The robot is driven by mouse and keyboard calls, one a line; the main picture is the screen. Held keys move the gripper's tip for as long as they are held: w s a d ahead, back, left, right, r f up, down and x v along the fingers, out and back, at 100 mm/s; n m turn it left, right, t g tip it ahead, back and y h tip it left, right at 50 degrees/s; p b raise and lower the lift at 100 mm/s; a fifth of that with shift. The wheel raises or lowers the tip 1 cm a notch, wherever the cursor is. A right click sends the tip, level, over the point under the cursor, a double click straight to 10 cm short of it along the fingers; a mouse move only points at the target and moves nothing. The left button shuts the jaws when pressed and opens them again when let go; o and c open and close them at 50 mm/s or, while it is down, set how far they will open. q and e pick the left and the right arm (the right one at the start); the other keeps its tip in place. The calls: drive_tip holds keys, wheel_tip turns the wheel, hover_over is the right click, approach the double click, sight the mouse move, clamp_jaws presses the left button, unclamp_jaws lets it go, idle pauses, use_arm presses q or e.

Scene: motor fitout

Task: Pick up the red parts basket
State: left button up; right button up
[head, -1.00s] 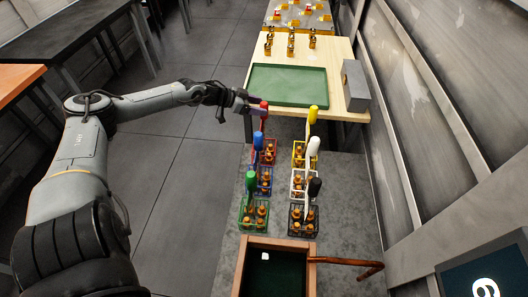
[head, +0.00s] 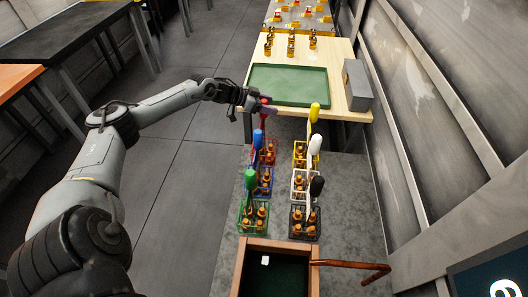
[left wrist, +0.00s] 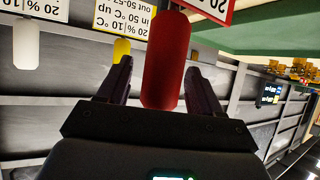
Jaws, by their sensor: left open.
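The red parts basket (head: 268,152) stands at the far end of the left row of baskets, with bronze-coloured parts in it and an upright red handle. My left gripper (head: 264,106) is at the top of that handle. In the left wrist view the red handle grip (left wrist: 166,62) lies between the two open fingers of my left gripper (left wrist: 160,85), with a gap visible beside it. The lower basket is out of the left wrist view. My right gripper is not in view.
Blue (head: 263,182) and green (head: 253,215) baskets stand nearer in the same row. Yellow (head: 299,154), white (head: 304,184) and black (head: 304,221) baskets stand to the right. A green tray (head: 288,86) lies on the wooden table beyond. A wooden-rimmed box (head: 240,265) is in front.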

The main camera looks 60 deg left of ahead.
use_arm(q)
clamp_jaws()
idle(0.5)
idle(0.9)
drive_tip(key=shift+r, duration=0.15)
